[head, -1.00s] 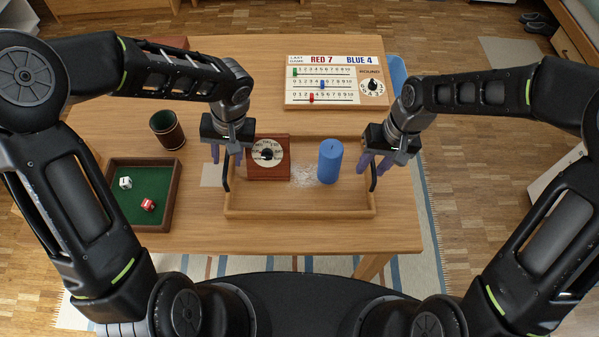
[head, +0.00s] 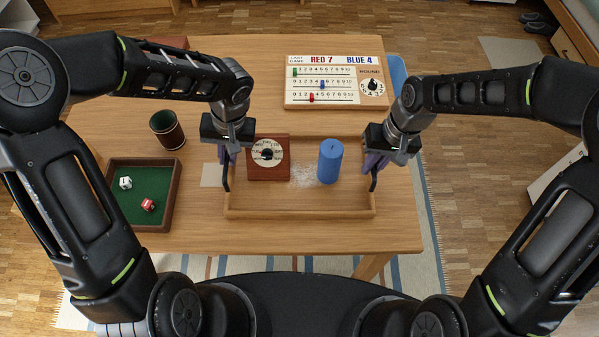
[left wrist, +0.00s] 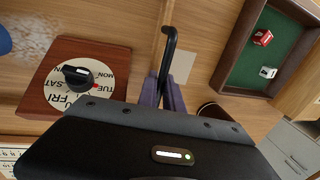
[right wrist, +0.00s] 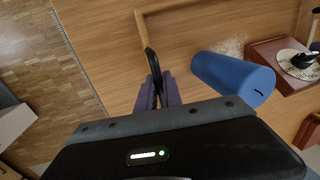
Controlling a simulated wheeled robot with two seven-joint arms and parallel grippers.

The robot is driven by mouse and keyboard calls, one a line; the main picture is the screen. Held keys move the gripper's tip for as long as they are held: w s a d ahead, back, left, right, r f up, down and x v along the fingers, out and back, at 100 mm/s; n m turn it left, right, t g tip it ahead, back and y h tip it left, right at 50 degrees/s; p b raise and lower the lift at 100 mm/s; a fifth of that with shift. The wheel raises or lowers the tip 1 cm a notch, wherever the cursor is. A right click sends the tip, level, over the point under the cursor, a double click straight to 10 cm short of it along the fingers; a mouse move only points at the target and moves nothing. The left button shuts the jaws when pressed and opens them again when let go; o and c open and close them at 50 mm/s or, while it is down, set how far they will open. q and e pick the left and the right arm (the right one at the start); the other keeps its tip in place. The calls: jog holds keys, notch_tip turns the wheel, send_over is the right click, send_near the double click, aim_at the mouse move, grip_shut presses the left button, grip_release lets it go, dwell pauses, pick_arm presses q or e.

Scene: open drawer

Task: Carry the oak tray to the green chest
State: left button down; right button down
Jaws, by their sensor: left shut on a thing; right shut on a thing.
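The oak tray (head: 300,214) lies on the wooden table, with a black handle at each end. A blue cylinder (head: 330,162) and a wooden block with a day dial (head: 268,158) stand within its rim. My left gripper (head: 228,158) is shut on the left handle (left wrist: 169,45), whose bar runs between its purple fingers in the left wrist view. My right gripper (head: 376,162) is shut on the right handle (right wrist: 152,62), also seen between its fingers in the right wrist view. I see no green chest in any view.
A green-lined dice tray (head: 143,213) with two dice and a dark cup (head: 167,130) are left of the oak tray. A scoreboard (head: 335,82) lies behind it. The table's front edge is close in front of the tray.

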pick_arm(q)
jog(key=shift+w+r, duration=0.1)
pick_arm(e)
jog(key=shift+w+r, duration=0.1)
dwell(0.7)
